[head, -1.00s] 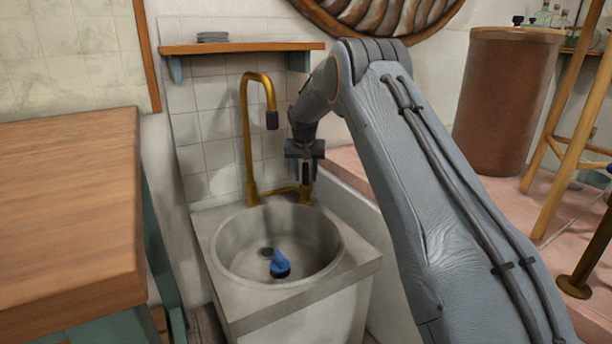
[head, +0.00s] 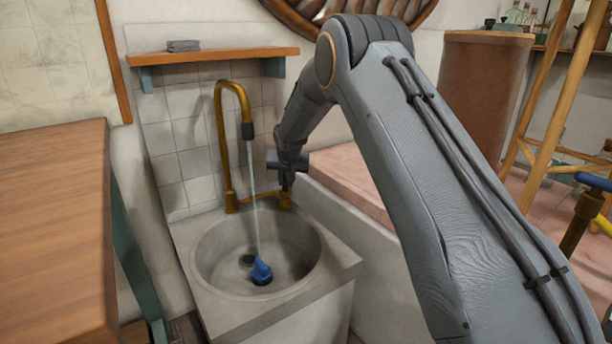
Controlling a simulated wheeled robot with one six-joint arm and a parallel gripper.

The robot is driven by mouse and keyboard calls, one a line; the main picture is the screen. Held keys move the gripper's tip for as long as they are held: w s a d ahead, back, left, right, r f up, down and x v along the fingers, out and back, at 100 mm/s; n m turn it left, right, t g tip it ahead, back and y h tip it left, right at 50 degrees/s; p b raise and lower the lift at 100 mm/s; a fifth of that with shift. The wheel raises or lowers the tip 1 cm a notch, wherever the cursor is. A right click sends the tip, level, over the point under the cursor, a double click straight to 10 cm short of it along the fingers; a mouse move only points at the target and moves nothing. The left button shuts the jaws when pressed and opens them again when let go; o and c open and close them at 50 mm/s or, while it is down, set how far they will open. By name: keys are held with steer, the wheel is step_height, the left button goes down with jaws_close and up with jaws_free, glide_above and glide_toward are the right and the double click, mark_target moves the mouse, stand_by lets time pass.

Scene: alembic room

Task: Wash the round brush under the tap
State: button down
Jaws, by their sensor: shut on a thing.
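The round brush (head: 261,272) is blue and lies in the round stone basin (head: 212,281), beside the dark drain. The brass tap (head: 222,150) arches over the basin, and a thin stream of water (head: 254,195) runs from its dark spout. The stream comes down at the brush. My gripper (head: 286,187) is at the tap's handle (head: 284,200), on the right of the tap's base, and is shut on it. The fingertips are small and partly hidden here. The brush is apart from my gripper.
A wooden counter (head: 55,215) stands to the left of the sink. A wooden shelf (head: 215,56) with a small grey stack (head: 183,45) hangs above the tap. A pink-topped ledge (head: 350,182) runs to the right.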

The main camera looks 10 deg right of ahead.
steer(key=shift+d, duration=0.1)
steer(key=c, duration=1.6)
jaws_free()
steer(key=shift+p+v, duration=1)
steer(key=shift+v, duration=2.95)
